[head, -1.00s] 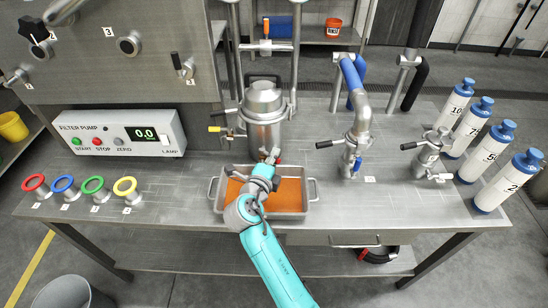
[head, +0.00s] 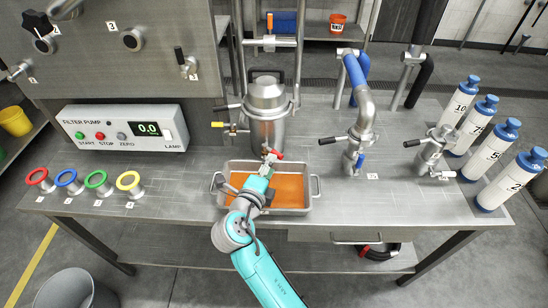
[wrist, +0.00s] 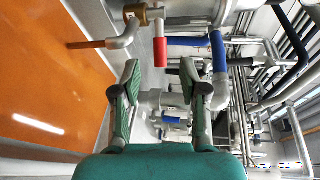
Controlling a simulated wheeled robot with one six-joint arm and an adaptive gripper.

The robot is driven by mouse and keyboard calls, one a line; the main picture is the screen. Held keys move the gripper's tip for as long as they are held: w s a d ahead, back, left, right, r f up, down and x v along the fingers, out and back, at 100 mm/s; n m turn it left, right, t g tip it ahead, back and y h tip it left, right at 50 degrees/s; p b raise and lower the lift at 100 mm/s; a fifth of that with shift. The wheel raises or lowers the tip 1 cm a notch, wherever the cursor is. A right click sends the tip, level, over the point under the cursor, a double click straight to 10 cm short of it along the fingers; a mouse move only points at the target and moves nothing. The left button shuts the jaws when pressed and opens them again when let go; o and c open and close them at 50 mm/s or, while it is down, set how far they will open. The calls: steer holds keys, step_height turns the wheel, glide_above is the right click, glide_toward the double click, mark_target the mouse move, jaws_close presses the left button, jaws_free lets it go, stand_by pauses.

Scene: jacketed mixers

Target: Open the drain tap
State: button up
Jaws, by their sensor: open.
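The steel jacketed vessel (head: 267,112) stands behind a tray (head: 316,190) of orange liquid. The drain tap's red handle (head: 275,154) shows low at its front. In the wrist view the red handle (wrist: 160,52) hangs from the tap body, beside a bent spout (wrist: 122,43) with a brass-coloured fitting, over the orange liquid. My gripper (head: 267,160) reaches over the tray towards the tap. In the wrist view my gripper (wrist: 160,75) is open and empty, its two fingers apart, with the red handle just beyond the gap. The fingers appear not to touch it.
A yellow-handled valve (head: 230,127) and a black-handled valve (head: 227,107) stick out left of the vessel. A pipe with a blue-handled tap (head: 359,161) stands to the right. Blue-capped bottles (head: 503,180) line the right edge. The pump box (head: 124,129) sits left.

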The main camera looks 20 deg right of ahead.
steer(key=shift+v, duration=2.65)
